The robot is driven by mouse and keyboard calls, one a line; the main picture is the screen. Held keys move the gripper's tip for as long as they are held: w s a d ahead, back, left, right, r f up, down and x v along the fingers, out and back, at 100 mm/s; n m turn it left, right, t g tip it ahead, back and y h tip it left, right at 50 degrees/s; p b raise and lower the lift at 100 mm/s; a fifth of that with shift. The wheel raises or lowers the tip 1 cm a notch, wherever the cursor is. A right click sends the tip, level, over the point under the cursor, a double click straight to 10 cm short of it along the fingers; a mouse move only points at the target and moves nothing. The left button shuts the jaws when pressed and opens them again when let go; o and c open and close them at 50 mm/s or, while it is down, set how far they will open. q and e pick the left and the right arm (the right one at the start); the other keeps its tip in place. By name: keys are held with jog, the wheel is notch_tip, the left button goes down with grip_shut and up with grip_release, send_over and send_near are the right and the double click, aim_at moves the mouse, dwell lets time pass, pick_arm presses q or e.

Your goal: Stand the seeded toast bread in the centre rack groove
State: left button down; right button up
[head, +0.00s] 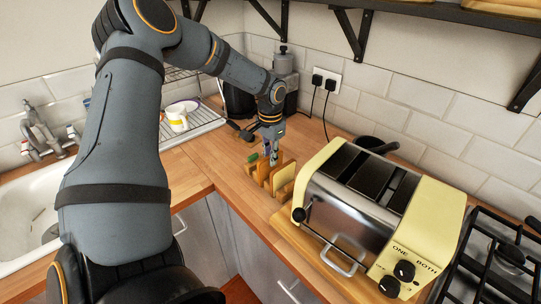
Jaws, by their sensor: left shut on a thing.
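My left gripper (271,156) reaches down from above at the back of the counter, over a small wooden rack (281,191). It is shut on a brown slice, the seeded toast bread (263,171), which is small and partly hidden by the fingers and the rack. The slice looks upright and is at the rack; I cannot tell which groove it is in or whether it rests on the bottom. A paler yellowish piece (284,176) stands upright just to its right. My right gripper is not in view.
A cream and steel toaster (345,205) stands on a wooden board close to the right of the rack. A black pan (369,144) is behind it and a hob (501,258) at the far right.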

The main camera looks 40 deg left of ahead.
pick_arm(q)
jog(key=c, duration=1.3)
grip_release()
jog(key=shift+f, duration=0.1)
notch_tip(320, 180, up, 12)
